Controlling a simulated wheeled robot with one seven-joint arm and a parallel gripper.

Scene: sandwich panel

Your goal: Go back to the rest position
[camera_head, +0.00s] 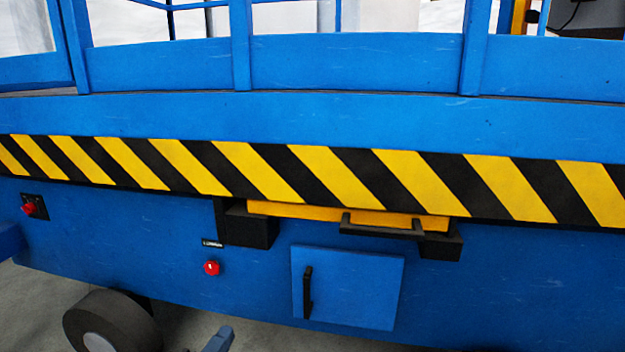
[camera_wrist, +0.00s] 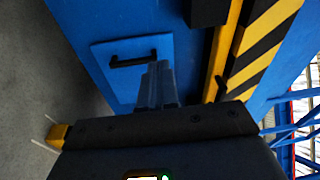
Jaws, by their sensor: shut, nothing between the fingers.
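My gripper (camera_wrist: 157,70) shows in the wrist view, its two grey-blue fingers together and nothing between them. The fingers overlap the edge of a small blue square door (camera_wrist: 105,55) with a black handle (camera_wrist: 133,61); I cannot tell how far apart they are. In the head view the same door (camera_head: 365,285) lies flat in the blue side of the machine, its black handle (camera_head: 307,292) upright at the left. My gripper cannot be clearly made out in the head view.
Above the door, a yellow panel (camera_head: 290,210) with a black handle (camera_head: 382,228) sits between black brackets (camera_head: 250,228) under the striped edge (camera_head: 330,180). Red buttons (camera_head: 212,268) and (camera_head: 28,209) are on the left. A wheel (camera_head: 112,322) stands on the grey floor (camera_wrist: 40,90).

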